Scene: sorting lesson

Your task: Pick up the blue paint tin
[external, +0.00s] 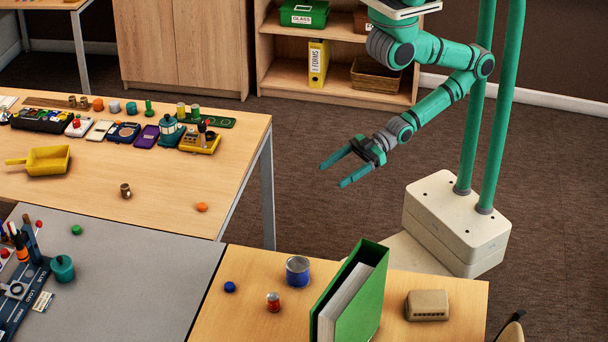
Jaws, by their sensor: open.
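The blue paint tin (297,271) stands upright on the light wooden table at the bottom of the external view. It is a short cylinder with a blue side and a metallic rim and top. It stands just left of a large green binder. My gripper (336,174) is open and empty, in the air above the floor beyond that table. In the picture it is up and to the right of the tin, well apart from it. Its two green fingers point left and slightly down.
The upright green binder (357,297) stands beside the tin. A small red tin (273,302), a blue ball (230,287) and a beige box (427,305) are on the same wooden table. A grey-topped table (150,270) adjoins it. Another wooden table (160,205) holds many small items.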

